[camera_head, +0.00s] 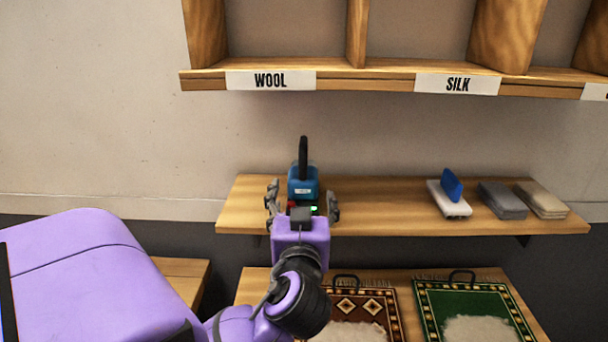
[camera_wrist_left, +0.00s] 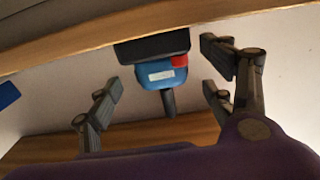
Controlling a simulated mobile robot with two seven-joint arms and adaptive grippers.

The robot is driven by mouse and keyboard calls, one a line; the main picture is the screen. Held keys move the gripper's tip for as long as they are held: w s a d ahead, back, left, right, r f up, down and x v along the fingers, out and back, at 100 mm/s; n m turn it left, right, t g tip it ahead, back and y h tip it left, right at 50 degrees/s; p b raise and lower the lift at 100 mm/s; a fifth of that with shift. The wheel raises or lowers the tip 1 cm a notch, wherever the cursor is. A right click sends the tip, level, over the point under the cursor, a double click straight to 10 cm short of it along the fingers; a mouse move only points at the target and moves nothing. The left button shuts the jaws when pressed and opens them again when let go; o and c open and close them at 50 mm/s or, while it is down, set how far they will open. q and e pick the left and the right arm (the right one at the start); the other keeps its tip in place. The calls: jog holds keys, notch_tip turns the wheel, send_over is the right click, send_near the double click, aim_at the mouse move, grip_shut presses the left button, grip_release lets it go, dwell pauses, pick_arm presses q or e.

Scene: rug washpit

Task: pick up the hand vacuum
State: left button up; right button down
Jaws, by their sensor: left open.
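The hand vacuum (camera_head: 304,183) is blue with a black upright handle. It stands on the wooden shelf (camera_head: 375,215), near its left end. In the left wrist view the hand vacuum (camera_wrist_left: 162,77) shows its blue body, a red part and a black section. My left gripper (camera_head: 302,203) is open, just in front of the vacuum, with one finger to each side. In the left wrist view the open left gripper (camera_wrist_left: 160,88) has the vacuum between and beyond its fingers, with gaps on both sides. The vacuum's lower part is partly hidden by my wrist in the head view. My right gripper is not in view.
A white block (camera_head: 449,202) with a blue piece (camera_head: 452,184) on it and grey and beige folded stacks (camera_head: 502,201) lie at the shelf's right. The mid-shelf is clear. Above is a cubby rack labelled WOOL (camera_head: 271,81) and SILK; below are patterned rugs (camera_head: 475,304).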

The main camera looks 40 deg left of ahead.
aim_at(303, 179)
pick_arm(q)
jog(key=shift+w+a+r, duration=0.35)
jog(key=shift+w+a, duration=0.1)
jog(key=shift+w, duration=0.1)
jog(key=p+x, duration=0.2)
jog(key=x, duration=0.2)
jog(key=shift+w+a+r, duration=0.2)
jog(key=shift+w+a, duration=0.05)
jog(key=shift+a, duration=0.05)
jog(key=shift+w+a+f, duration=0.15)
jog(key=shift+w+a, duration=0.15)
jog(key=shift+w, duration=0.15)
jog(key=shift+f, duration=0.1)
jog(key=shift+c, duration=1)
grip_shut()
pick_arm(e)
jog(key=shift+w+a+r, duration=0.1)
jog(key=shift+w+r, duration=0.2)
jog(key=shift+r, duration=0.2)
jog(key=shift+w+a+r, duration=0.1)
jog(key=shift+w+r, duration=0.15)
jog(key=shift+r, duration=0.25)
